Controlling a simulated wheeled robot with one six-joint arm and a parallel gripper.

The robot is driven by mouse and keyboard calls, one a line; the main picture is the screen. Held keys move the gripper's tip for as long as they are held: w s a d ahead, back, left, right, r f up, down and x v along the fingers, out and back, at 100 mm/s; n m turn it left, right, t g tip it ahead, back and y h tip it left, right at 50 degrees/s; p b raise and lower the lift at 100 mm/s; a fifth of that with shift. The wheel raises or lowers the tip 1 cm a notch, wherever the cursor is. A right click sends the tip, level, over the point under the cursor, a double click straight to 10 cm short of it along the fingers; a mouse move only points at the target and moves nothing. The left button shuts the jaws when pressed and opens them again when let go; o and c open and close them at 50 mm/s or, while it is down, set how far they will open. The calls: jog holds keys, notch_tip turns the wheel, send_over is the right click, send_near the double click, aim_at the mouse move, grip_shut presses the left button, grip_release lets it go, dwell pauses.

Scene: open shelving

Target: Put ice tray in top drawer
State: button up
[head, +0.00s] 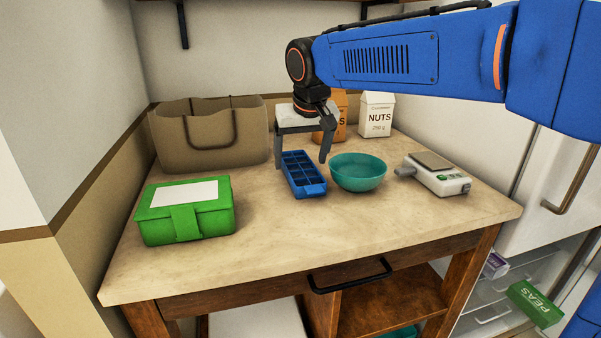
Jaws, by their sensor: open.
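The blue ice tray (303,181) lies on the worktop, its cells facing up, between the brown bag and the teal bowl. My gripper (300,161) is open above the tray's far part, its fingers pointing down on either side of it. I cannot tell whether the fingers touch the tray. A wooden drawer front (240,297) with a black handle sits shut under the worktop. At the lower right, a clear drawer (493,311) shows in the open lower part of the white fridge, holding or next to a purple-and-white pack.
The teal bowl (357,172) stands close right of the tray, and a scale (440,178) farther right. A green box (186,212) and a brown bag (205,143) are left. A nuts carton (377,116) stands behind. A green peas box (534,303) is lower right. The worktop's front is clear.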

jog(key=shift+x, duration=1.3)
jog(key=shift+c, duration=0.5)
jog(key=c, duration=1.4)
